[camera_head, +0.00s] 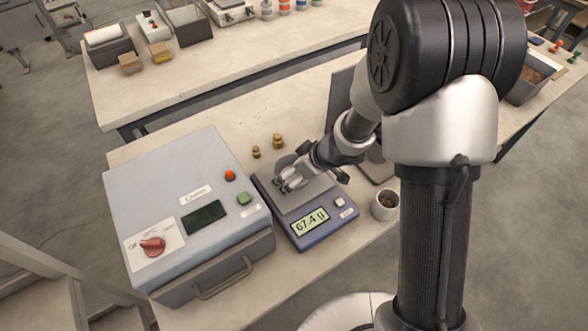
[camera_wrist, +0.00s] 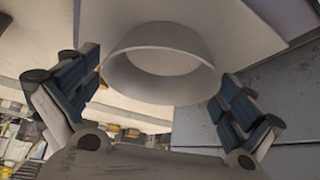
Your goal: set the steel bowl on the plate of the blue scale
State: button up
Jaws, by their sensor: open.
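The blue scale (camera_head: 331,231) stands on the bench, and its display reads 67.4 g. Its grey plate (camera_head: 304,202) lies under my gripper. The steel bowl (camera_wrist: 163,75) shows in the wrist view as a pale round rim between the two spread fingers, with gaps at both sides. In the head view the bowl (camera_head: 284,161) is mostly hidden behind my gripper and appears to stand on the plate. My gripper (camera_head: 286,182) is open around the bowl, low over the plate.
A grey sealer-like box (camera_head: 190,200) with a red knob stands close left of the scale. Two brass weights (camera_head: 277,140) stand behind it. A cup of brown pellets (camera_head: 385,204) stands to its right. A dark upright panel (camera_head: 341,98) is behind my arm.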

jog(key=s+d+r+m+t+h+p, duration=0.1)
jog(key=d+r+m+h+p, duration=0.1)
jog(key=d+r, duration=0.55)
jog(key=s+d+r+m+t+h+p, duration=0.1)
jog(key=d+r+m+t+h+p, duration=0.3)
jog(key=r, duration=0.7)
jog(key=s+d+r+g+h+p, duration=0.1)
jog(key=s+d+r, duration=0.1)
jog(key=d+r, duration=0.6)
jog(key=s+d+r+m+g+h, duration=0.1)
jog(key=s+d+r+m, duration=0.15)
jog(key=s+r, duration=0.4)
jog(key=s+a+m+g+y, duration=0.1)
jog(key=s+a, duration=0.2)
jog(key=s, duration=0.4)
jog(key=s+a+m+g+y, duration=0.1)
jog(key=s+a, duration=0.3)
jog(key=s, duration=0.4)
jog(key=shift+f+y, duration=0.2)
jog(key=shift+y, duration=0.2)
jog(key=shift+f, duration=0.1)
